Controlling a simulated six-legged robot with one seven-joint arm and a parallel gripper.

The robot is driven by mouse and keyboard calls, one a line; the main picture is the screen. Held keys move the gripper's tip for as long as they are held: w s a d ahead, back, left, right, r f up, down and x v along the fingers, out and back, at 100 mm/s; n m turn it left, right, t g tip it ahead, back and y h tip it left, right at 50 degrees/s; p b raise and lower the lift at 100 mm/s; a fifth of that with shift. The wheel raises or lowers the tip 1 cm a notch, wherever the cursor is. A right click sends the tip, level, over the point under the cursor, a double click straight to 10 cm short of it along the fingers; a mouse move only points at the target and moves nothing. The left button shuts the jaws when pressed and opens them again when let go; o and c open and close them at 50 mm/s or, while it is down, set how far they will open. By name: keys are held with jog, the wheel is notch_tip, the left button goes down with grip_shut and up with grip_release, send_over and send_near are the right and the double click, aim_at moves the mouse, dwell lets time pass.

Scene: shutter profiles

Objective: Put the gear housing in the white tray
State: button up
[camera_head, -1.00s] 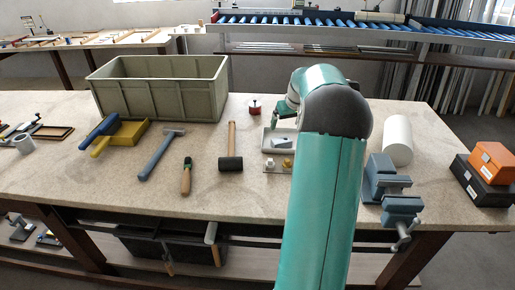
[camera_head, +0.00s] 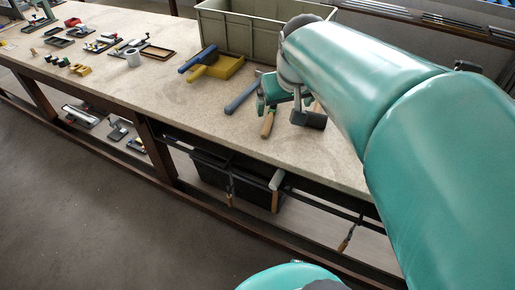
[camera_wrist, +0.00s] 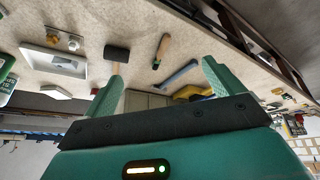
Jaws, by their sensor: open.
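The white tray (camera_wrist: 38,54) lies at the left of the wrist view, with a small pale grey piece (camera_wrist: 68,63) in it. I cannot tell whether that piece is the gear housing, and no other thing is clearly the housing. The tray is not visible in the head view now; my arm covers that part of the bench. My gripper (camera_wrist: 162,72) is open, with nothing between its fingers. In the head view my gripper (camera_head: 281,101) is over the bench's front part, by the wooden-handled tool and the mallet, away from the tray.
Several small parts (camera_head: 80,69) lie at the bench's far left.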

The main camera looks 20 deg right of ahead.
jog(key=s+a+f+n+y, duration=0.1)
jog(key=s+a+f, duration=0.2)
jog(key=s+a, duration=0.6)
jog(key=s, duration=0.2)
jog(key=shift+s+a+f+t, duration=0.3)
jog(key=shift+s+a+f, duration=0.05)
jog(key=shift+s+a, duration=0.05)
